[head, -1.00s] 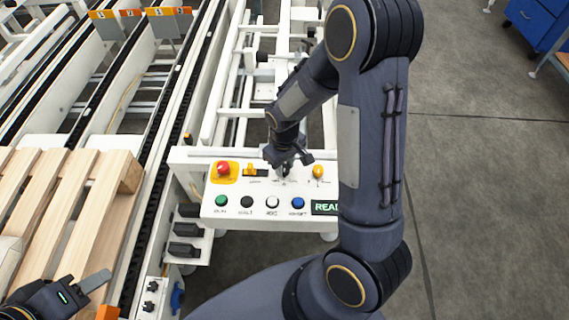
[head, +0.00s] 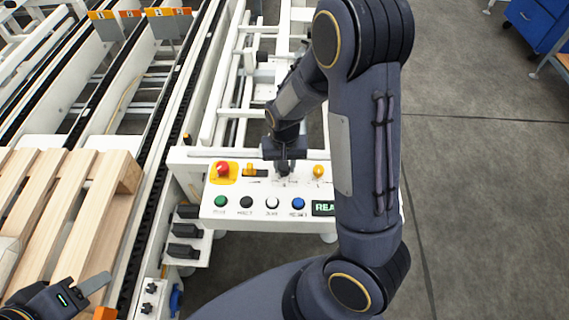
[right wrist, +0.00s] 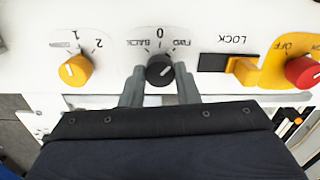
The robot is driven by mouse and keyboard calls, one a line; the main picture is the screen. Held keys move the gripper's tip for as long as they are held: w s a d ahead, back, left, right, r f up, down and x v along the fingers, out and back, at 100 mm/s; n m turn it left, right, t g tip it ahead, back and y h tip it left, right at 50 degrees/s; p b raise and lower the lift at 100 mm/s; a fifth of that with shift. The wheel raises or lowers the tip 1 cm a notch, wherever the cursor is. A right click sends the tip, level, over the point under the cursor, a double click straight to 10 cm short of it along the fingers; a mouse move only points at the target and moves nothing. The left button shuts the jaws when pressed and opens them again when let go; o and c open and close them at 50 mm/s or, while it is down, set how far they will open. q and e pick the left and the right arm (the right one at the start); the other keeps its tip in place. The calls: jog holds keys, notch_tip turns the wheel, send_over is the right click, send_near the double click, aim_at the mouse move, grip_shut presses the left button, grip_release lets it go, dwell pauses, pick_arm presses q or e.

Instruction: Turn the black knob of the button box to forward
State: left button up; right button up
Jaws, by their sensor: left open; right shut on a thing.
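The white button box (head: 225,207) stands in the middle of the head view. Its black knob (right wrist: 160,70) sits between the BACK, 0 and FWD marks in the right wrist view. My right gripper (right wrist: 160,84) is shut on the black knob, one finger on each side. A small pale mark on the knob seems to lean to the FWD side, but it is too small to be sure. In the head view my right gripper (head: 284,168) covers the knob. My left gripper (head: 92,286) is open and empty at the lower left.
The box also bears a red knob (head: 223,169), a yellow lock slider (head: 249,170), a yellow knob (head: 318,171) and a row of buttons.

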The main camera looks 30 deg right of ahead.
jog(key=shift+m, duration=0.7)
jog(key=o, duration=1)
jog(key=shift+c, duration=0.2)
notch_tip(320, 180, up, 8)
jog(key=shift+f+p, duration=0.1)
jog(key=shift+p, duration=0.3)
